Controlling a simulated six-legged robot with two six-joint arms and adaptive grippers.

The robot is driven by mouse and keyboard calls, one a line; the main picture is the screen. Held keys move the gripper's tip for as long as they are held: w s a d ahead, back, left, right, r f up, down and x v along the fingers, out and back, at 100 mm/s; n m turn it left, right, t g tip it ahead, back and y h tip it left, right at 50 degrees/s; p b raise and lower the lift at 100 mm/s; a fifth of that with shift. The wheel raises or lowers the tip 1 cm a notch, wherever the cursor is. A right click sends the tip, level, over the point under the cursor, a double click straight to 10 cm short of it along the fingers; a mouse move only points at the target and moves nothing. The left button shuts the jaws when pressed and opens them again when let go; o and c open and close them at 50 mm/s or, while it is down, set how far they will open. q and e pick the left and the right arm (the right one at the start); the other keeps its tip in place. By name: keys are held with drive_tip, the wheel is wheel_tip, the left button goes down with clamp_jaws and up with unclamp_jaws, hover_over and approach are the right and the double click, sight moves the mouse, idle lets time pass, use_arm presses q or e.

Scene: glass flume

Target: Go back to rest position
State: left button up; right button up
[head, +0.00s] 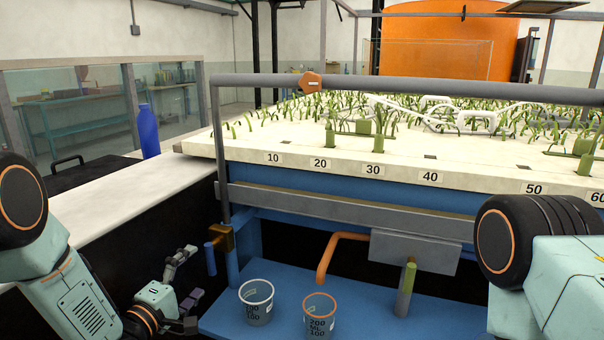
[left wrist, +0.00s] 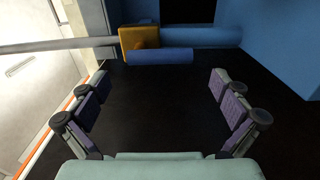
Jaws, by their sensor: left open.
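My left gripper (head: 184,277) is low in the head view, left of the two cups and below the brass valve. Its fingers are spread with nothing between them. In the left wrist view the open fingers (left wrist: 160,108) frame bare dark space. The brass valve (head: 221,238) with its blue handle (head: 210,259) stands just above and right of the gripper, apart from it. The valve (left wrist: 139,43) and blue handle (left wrist: 160,56) also show ahead of the fingers in the left wrist view. My right arm shows at the right edge of the head view; its gripper is out of frame.
A white-rimmed cup (head: 256,301) and an orange-rimmed cup (head: 319,315) stand on the blue shelf (head: 285,327). An orange pipe (head: 328,258) bends down above the orange-rimmed cup. A numbered planted bed (head: 480,180) lies behind a grey rail (head: 420,90). A blue bottle (head: 148,132) stands at left.

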sight(209, 259)
use_arm(q)
drive_tip(key=x, duration=0.5)
drive_tip(key=shift+w, duration=0.15)
